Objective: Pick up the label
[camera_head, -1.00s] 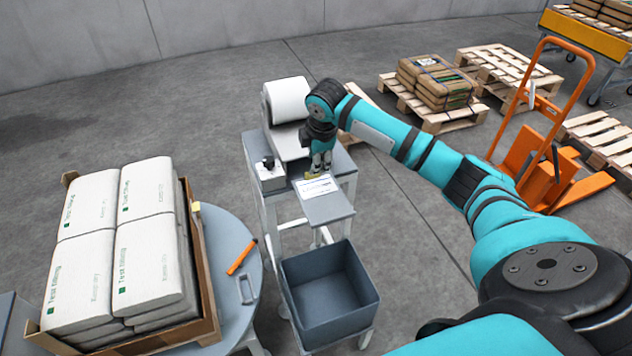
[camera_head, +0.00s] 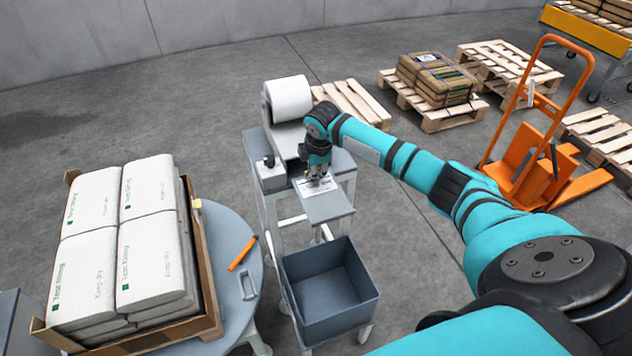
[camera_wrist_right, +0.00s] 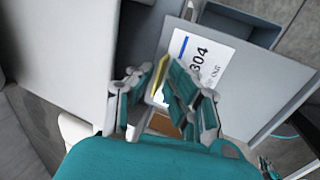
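The white label (camera_head: 324,187) lies on the grey shelf of the printer stand in the head view. It also shows in the right wrist view (camera_wrist_right: 202,62), with a blue stripe, the number 304 and smaller print. My right gripper (camera_head: 317,177) hangs over the label's far edge and hides part of it. In the right wrist view my right gripper (camera_wrist_right: 158,88) has its fingers apart, with a thin yellow strip (camera_wrist_right: 160,74) between them beside the label. I cannot tell whether any finger touches the label. My left gripper is not in view.
The label printer with a white roll (camera_head: 289,98) stands just behind the shelf (camera_head: 332,207). A grey bin (camera_head: 325,310) is below in front. At left, stacked white bags (camera_head: 150,240) fill a box by a round table with an orange-handled tool (camera_head: 242,254). An orange pallet truck (camera_head: 530,160) stands right.

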